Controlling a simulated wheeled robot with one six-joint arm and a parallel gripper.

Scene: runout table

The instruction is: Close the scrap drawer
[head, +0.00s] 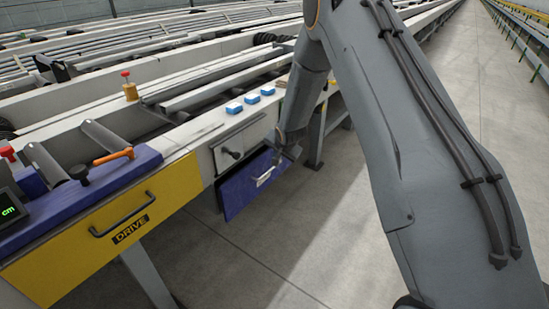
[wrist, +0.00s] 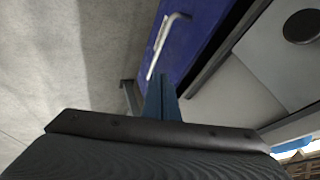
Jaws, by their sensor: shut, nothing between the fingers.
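The blue drawer front (head: 246,190) sits low under the edge of the table, below a grey panel with a dark knob. Its front stands out from the frame, with a dark gap along its upper edge. A pale bar handle (head: 265,176) is on it. In the wrist view the blue front (wrist: 196,38) and handle (wrist: 164,42) show just beyond the fingertips. My gripper (head: 278,157) is shut and empty, close to the drawer front near the handle. It also shows shut in the wrist view (wrist: 160,82). I cannot tell whether it touches the drawer.
The grey panel (head: 240,141) with its knob is right above the drawer. A yellow drive cabinet (head: 120,228) with a dark handle stands to the left. Several small blue blocks (head: 252,98) lie on the table edge. A table leg (head: 316,140) stands behind my gripper. The concrete floor in front is clear.

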